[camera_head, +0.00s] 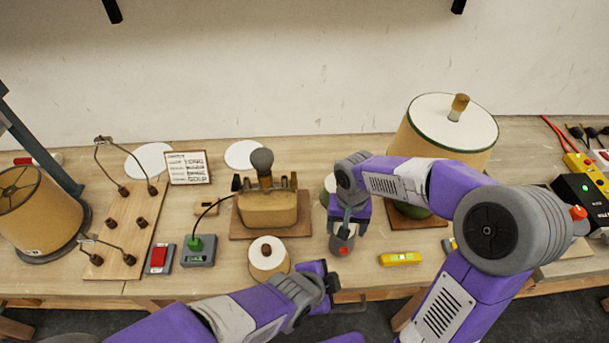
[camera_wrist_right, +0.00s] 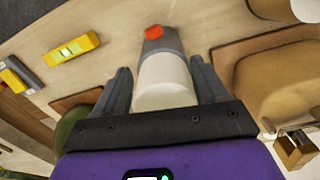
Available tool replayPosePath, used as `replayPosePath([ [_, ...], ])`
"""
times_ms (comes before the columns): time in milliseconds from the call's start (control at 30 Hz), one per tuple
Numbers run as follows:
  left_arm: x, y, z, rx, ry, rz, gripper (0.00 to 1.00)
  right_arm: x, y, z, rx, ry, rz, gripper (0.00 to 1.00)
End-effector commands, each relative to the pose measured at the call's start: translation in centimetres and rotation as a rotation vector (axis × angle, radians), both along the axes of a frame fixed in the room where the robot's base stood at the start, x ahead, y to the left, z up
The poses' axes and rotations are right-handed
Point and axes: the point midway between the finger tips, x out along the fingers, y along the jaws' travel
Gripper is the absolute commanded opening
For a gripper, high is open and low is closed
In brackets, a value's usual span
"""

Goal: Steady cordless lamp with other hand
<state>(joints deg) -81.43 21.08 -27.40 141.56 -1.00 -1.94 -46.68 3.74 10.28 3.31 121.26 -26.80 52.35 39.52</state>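Which object is the cordless lamp is not clear from the pictures. The lamp with a large tan shade (camera_head: 418,130) and green base stands at right-back on a wooden board. The tan lamp base (camera_head: 268,208) with a grey bulb stands on a board in the middle. My right gripper (camera_head: 347,216) points down over a small grey cylinder (camera_head: 342,240) with a red button. In the right wrist view, its fingers (camera_wrist_right: 162,85) stand apart on both sides of this cylinder's white part (camera_wrist_right: 163,80). My left gripper (camera_head: 325,280) is near the front edge, touching no lamp; its finger gap is unclear.
A cream spool-like cylinder (camera_head: 268,257) stands left of my left gripper. A yellow level-like bar (camera_head: 400,259) lies front right. A wired board (camera_head: 124,235), a red-button box (camera_head: 159,258) and a green-plug box (camera_head: 198,252) are left. Another shade (camera_head: 40,215) stands far left.

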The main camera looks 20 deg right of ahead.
Motion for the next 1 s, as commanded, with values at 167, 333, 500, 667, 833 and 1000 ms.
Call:
replayPosePath([
  [167,0.0,0.0,0.0,0.0,0.0,0.0,0.0,0.2,0.0,0.2,0.0,-0.007,0.0,0.91],
  [333,0.0,0.0,0.0,0.0,0.0,0.0,0.0,0.3,0.0,0.3,0.001,-0.01,0.0,0.91],
  [500,0.0,0.0,0.0,0.0,0.0,0.0,0.0,0.4,0.1,1.3,0.001,-0.014,0.0,0.91],
  [667,0.0,0.0,0.0,0.0,0.0,0.0,0.0,0.4,0.1,4.2,0.001,-0.017,-0.001,0.91],
  [833,0.0,0.0,0.0,0.0,0.0,0.0,0.0,0.4,0.1,7.9,0.001,-0.017,0.0,0.91],
  [1000,0.0,0.0,0.0,0.0,0.0,0.0,0.0,0.3,0.1,10.7,0.0,-0.013,0.0,0.91],
])
